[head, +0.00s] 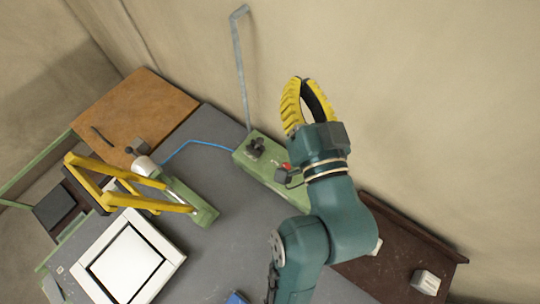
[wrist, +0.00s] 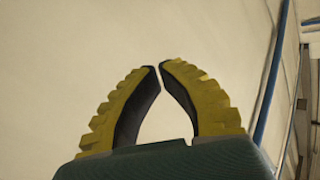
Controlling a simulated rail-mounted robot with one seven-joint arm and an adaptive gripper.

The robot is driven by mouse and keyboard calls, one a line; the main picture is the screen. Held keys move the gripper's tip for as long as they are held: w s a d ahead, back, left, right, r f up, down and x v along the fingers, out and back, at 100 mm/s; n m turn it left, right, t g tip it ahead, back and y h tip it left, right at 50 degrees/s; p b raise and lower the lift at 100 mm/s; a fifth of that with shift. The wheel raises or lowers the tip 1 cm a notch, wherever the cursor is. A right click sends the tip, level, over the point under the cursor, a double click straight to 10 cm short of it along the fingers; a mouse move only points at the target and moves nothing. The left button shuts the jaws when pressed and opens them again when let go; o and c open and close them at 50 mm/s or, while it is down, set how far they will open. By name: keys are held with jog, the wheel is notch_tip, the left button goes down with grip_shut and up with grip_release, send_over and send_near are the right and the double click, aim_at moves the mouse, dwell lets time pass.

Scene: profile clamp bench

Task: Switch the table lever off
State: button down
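A green control box (head: 242,156) lies at the back edge of the grey table. A black knob or lever (head: 255,148) stands on its left part. A second dark lever-like part (head: 283,175) and a small red part (head: 287,166) sit farther right, close to my arm. I cannot tell which one is the table lever or its position. My gripper (head: 303,81) is raised in front of the wall, above and to the right of the box in the picture. In the wrist view, its yellow fingertips (wrist: 159,66) nearly meet, with nothing between them.
A yellow-armed clamp device (head: 120,182) on a green base stands left of the box. A white frame (head: 128,268) lies on the grey table (head: 205,178). A blue cable (head: 205,141) and a grey upright pole (head: 240,70) are near the box. A brown side table (head: 395,255) is at right.

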jog(key=f+m+b, duration=0.4)
jog(key=f, duration=0.9)
jog(key=s+d+f+m+g+y+b, duration=0.1)
jog(key=f+m+b, duration=0.3)
jog(key=f, duration=1)
jog(key=f+m+b, duration=0.4)
jog(key=f+b, duration=0.1)
jog(key=f, duration=0.8)
jog(key=shift+s+d+f, duration=0.3)
jog(key=shift+s+d, duration=0.05)
jog(key=shift+r, duration=0.15)
jog(key=shift+w, duration=0.15)
jog(key=shift+w+a, duration=0.15)
jog(key=shift+w, duration=0.15)
jog(key=p+x, duration=0.1)
jog(key=x, duration=0.7)
jog(key=shift+w+a, duration=0.25)
jog(key=shift+w, duration=0.1)
jog(key=shift+w+a+p, duration=0.2)
jog(key=shift+w+a, duration=0.4)
jog(key=shift+a, duration=0.3)
jog(key=shift+w+a+p, duration=0.2)
jog(key=shift+w+a, duration=0.4)
jog(key=shift+a, duration=0.3)
jog(key=shift+f, duration=0.25)
jog(key=shift+r+g, duration=0.1)
jog(key=shift+g, duration=0.2)
